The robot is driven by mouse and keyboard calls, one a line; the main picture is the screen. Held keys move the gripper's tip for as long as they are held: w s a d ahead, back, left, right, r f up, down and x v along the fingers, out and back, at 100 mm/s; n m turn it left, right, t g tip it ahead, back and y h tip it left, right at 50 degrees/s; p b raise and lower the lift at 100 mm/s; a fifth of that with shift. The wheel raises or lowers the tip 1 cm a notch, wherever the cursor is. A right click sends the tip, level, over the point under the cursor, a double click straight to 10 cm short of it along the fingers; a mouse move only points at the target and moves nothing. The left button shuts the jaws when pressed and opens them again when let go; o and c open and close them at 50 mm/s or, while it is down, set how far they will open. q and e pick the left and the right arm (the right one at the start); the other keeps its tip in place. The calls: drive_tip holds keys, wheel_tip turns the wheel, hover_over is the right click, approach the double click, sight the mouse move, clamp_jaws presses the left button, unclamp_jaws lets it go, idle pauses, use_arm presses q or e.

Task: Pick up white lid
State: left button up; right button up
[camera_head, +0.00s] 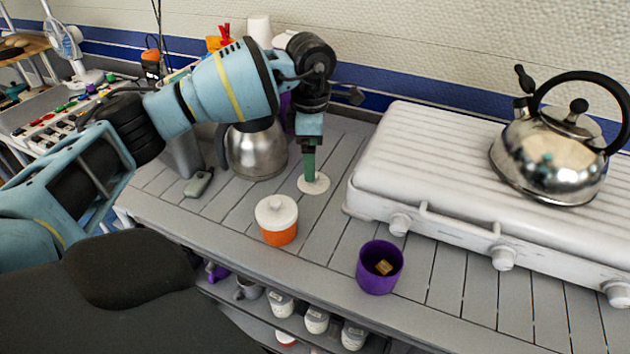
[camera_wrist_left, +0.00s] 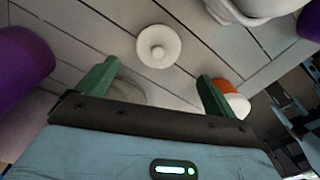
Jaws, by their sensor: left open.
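A loose white round lid (camera_head: 321,187) lies flat on the grey slatted counter. In the left wrist view the white lid (camera_wrist_left: 158,46) shows a small central knob, beyond the fingertips and lined up with the gap between them. My left gripper (camera_head: 309,177) points down just over this lid; its green fingers hide part of it in the head view. The left gripper (camera_wrist_left: 157,77) is open, with nothing between its fingers. A second white lid (camera_head: 276,211) sits on an orange jar (camera_head: 279,236), to the front left of the loose lid. My right gripper is not in view.
A metal pot (camera_head: 255,152) stands behind left of my gripper. A purple cup (camera_head: 379,272) holding a small brown item stands near the front edge. A white stove (camera_head: 430,160) with a shiny kettle (camera_head: 550,155) fills the right. Bare counter lies between jar and stove.

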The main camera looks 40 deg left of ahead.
use_arm(q)
drive_tip(key=shift+w+d+f, duration=0.1)
drive_tip(key=shift+w+f, duration=0.05)
drive_tip(key=shift+f, duration=1.35)
drive_tip(key=shift+w+d+f, duration=0.1)
drive_tip(key=shift+w+f, duration=0.05)
drive_tip(key=shift+f, duration=1.35)
drive_tip(key=c, duration=1.1)
